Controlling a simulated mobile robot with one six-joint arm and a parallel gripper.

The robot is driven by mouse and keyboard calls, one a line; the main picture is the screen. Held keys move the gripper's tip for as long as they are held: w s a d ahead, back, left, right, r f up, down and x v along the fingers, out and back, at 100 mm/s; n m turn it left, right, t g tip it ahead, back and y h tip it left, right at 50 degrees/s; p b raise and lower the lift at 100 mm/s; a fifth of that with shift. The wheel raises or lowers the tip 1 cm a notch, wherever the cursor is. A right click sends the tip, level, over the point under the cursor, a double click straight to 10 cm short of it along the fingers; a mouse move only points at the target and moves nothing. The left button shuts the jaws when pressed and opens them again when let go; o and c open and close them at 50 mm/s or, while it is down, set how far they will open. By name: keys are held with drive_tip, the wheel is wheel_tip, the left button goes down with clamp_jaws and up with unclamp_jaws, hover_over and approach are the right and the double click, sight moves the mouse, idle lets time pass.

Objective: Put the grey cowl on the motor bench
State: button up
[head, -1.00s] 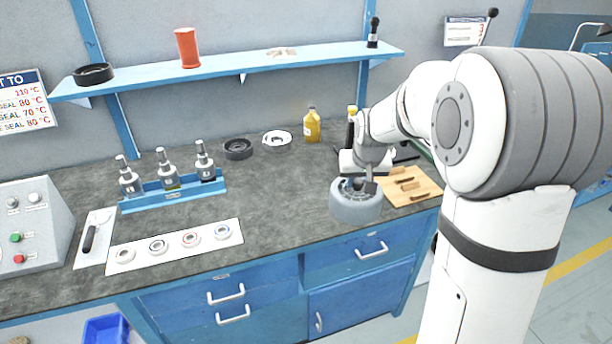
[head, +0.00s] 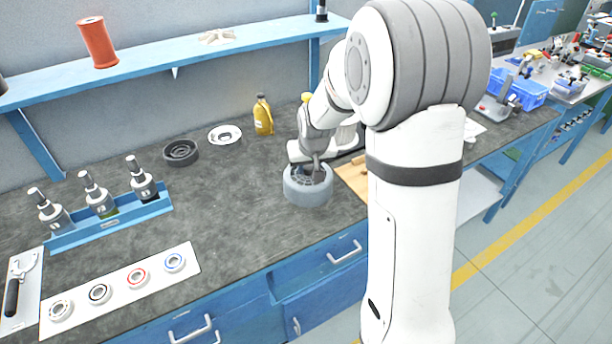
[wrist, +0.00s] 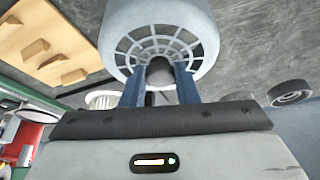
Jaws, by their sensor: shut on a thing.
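The grey cowl (head: 307,190) is a round, drum-like cover with a grille in its top. It is at the front right of the dark worktop, just left of a wooden board. In the wrist view, the two blue fingers of my gripper (wrist: 160,82) are closed at the centre of the cowl (wrist: 158,14). I cannot tell whether the cowl touches the worktop. Another bench (head: 555,88) with small machines stands at the back right; I cannot tell whether it is the motor bench.
The wooden board (head: 352,181) is partly hidden behind my arm. A yellow bottle (head: 263,118), a white ring (head: 225,135) and a black ring (head: 181,152) stand behind the cowl. A blue rack (head: 110,226) and a seal mat (head: 120,290) are left. Open floor (head: 535,225) lies right.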

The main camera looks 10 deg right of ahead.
sight(309, 176)
drive_tip(key=shift+s+f, duration=0.1)
drive_tip(key=shift+f, duration=1.8)
drive_tip(key=o, duration=1.1)
drive_tip(key=shift+c, duration=0.2)
drive_tip(key=shift+r, duration=0.1)
drive_tip(key=v, duration=1.1)
drive_tip(key=s+r+g, duration=0.1)
drive_tip(key=s, duration=1.1)
drive_tip(key=s+r, duration=0.2)
drive_tip(key=s, duration=1)
drive_tip(key=shift+d+r+g, duration=0.25)
drive_tip(key=shift+r+g, duration=0.05)
drive_tip(key=shift+g, duration=0.1)
